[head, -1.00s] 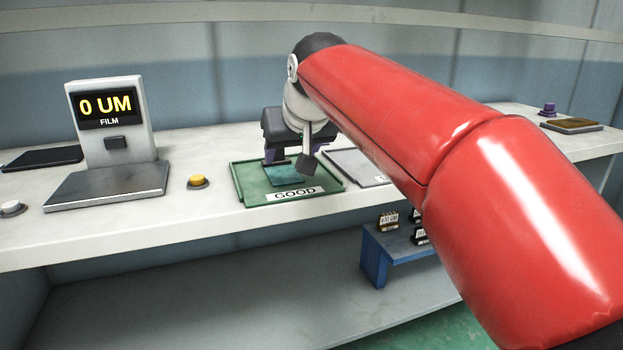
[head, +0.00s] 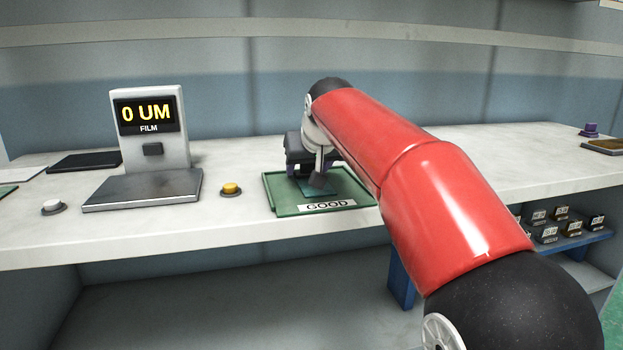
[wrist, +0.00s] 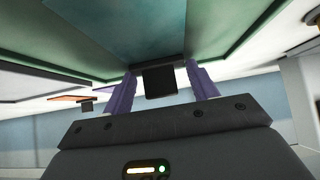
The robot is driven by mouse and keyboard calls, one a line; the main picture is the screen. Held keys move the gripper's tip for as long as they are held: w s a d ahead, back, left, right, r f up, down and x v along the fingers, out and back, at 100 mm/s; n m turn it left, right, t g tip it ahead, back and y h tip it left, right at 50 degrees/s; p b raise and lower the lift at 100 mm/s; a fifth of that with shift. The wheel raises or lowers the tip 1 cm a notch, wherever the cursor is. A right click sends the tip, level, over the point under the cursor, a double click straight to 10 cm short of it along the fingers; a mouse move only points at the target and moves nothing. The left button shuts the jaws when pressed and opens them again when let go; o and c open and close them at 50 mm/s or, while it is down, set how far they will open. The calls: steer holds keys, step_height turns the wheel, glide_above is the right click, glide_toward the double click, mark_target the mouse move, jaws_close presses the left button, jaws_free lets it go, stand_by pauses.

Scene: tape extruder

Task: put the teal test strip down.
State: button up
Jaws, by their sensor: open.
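The teal test strip (head: 322,187) lies flat in the green tray (head: 284,209) marked GOOD. My gripper (head: 306,170) is low over the tray at the strip's far end, and my wrist partly hides it. In the wrist view, the strip (wrist: 140,28) is at the top against the tray (wrist: 55,45). A dark tab (wrist: 159,82) at the strip's edge sits between my two purple fingers. The fingers are apart, with a visible gap on each side of the tab.
The film gauge (head: 150,125) reads 0 UM and stands left on the bench. A yellow button (head: 231,188) is between gauge and tray, and a white button (head: 53,207) is further left. Small labelled blocks (head: 547,233) stand on a blue rack below right.

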steer(key=c, duration=0.7)
steer(key=shift+o, duration=0.2)
steer(key=shift+r, duration=0.1)
